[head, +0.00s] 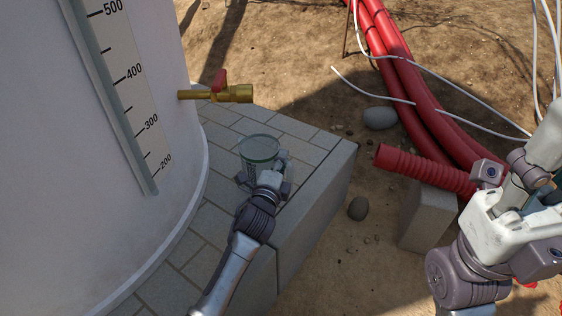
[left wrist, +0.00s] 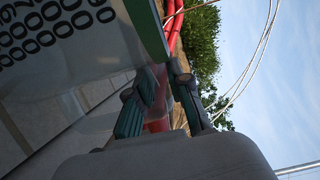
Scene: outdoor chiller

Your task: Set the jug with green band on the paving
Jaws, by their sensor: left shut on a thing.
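The jug with green band (head: 259,148) is clear, with a green band near its rim and dark printed figures on its wall. It looks upright over the grey block paving (head: 190,255), beside the white tank. I cannot tell whether its base touches the paving. My left gripper (head: 270,179) is shut on the jug at its near side and hides part of it. In the left wrist view the jug's wall and green band (left wrist: 148,28) fill the upper left, close to the fingers (left wrist: 160,105). My right arm shows at the right, but its fingertips do not.
The white tank (head: 90,170) with a level scale fills the left. A brass tap (head: 225,94) with a red handle juts out behind the jug. The paving drops off at its right edge. Red hoses (head: 400,90), a concrete block (head: 428,217) and stones lie on the dirt.

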